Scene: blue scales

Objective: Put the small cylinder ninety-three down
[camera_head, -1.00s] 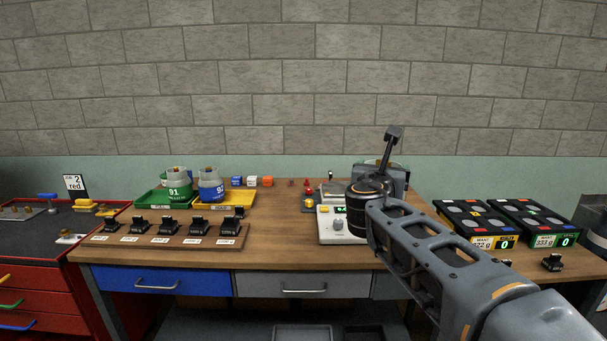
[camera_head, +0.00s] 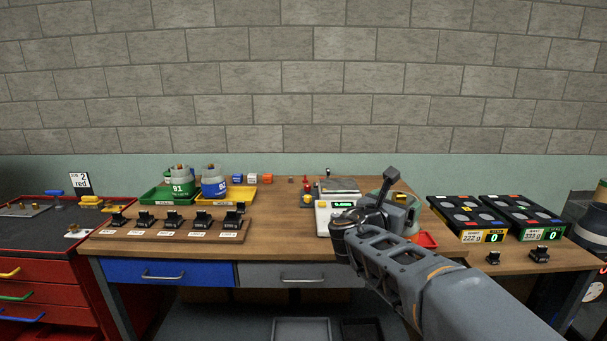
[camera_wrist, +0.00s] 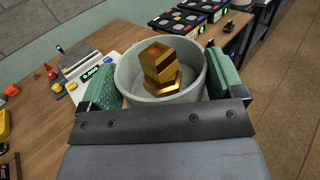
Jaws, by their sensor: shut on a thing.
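A small pale grey open cylinder (camera_wrist: 162,102) is between the green pads of my gripper (camera_wrist: 163,78) in the wrist view. It holds brass-coloured weights (camera_wrist: 160,66); its number is not readable. The gripper is shut on its sides. In the head view my gripper (camera_head: 402,205) is over the right part of the bench, right of the scale (camera_head: 337,208), and largely hides the cylinder. A red tray (camera_head: 427,240) shows partly behind and below my wrist. Whether the cylinder touches anything below is hidden.
Cylinders 91 (camera_head: 182,186) and 92 (camera_head: 213,186) stand on a green tray (camera_head: 155,197) and a yellow tray (camera_head: 245,196) at left. Black weighing boxes (camera_head: 460,213) stand at right. A wooden rack (camera_head: 160,232) of black pieces lies along the front left.

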